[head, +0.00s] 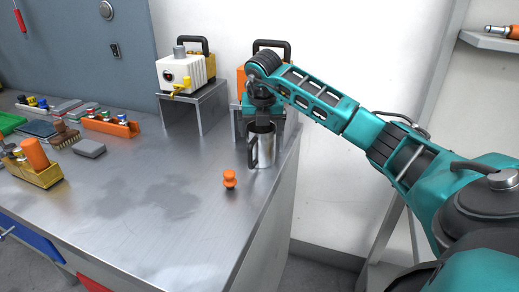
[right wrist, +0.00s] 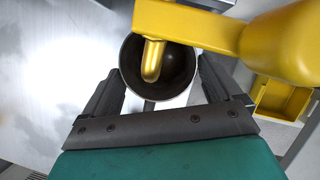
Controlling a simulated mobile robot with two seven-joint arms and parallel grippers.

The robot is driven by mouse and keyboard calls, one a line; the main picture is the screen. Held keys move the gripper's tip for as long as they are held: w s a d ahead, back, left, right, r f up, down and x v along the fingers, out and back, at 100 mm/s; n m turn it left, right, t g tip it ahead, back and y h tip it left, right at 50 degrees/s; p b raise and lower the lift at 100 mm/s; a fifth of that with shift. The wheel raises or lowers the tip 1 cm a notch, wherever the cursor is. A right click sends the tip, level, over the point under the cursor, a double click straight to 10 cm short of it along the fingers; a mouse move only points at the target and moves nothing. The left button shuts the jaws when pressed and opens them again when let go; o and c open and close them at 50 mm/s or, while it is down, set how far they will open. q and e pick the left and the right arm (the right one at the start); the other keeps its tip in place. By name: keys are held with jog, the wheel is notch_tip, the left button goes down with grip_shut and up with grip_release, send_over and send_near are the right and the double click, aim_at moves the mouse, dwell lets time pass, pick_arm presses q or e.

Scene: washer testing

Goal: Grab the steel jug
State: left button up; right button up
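The steel jug (head: 265,153) stands upright near the far right end of the metal bench, with its dark handle on the left side. In the right wrist view, I look down into the jug's dark round mouth (right wrist: 182,72). A yellow spout (right wrist: 152,62) hangs over the mouth. My right gripper (head: 261,128) is at the jug's upper part. Its fingers are spread, one on each side of the jug; whether they touch it I cannot tell. My left gripper is not in view.
An orange machine (head: 241,82) is behind my right arm. A white machine (head: 188,72) sits on a metal stand to its left. An orange knob-shaped object (head: 230,179) stands in front of the jug. Several tools and parts lie at the left. The bench's front middle is clear.

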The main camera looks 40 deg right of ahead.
jog(key=c, duration=1)
jog(key=shift+c, duration=0.7)
